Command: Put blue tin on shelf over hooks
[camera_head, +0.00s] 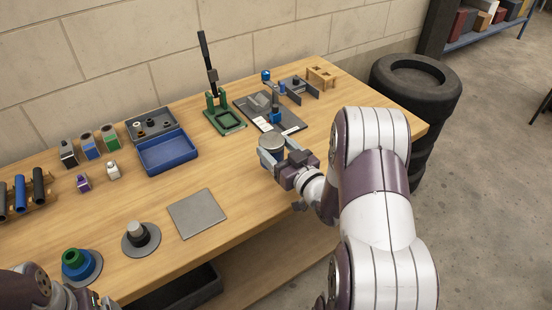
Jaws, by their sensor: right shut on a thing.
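My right gripper (274,155) is over the middle of the bench, shut on a round tin (271,142) with a flat grey top. The fingers hide most of the tin's side, so little of its colour shows. I cannot tell whether its base touches the bench. My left gripper (88,299) is at the lower left corner, partly cut off by the frame edge; its fingers are not clear. I see no shelf with hooks in this view.
The wooden bench (240,215) holds a grey plate (198,213), a blue open case (167,152), a green press (224,112) and a dark board (290,122) with parts. Stacked tyres (415,85) stand beyond the right end. A blue rack (480,35) with boxes is far right.

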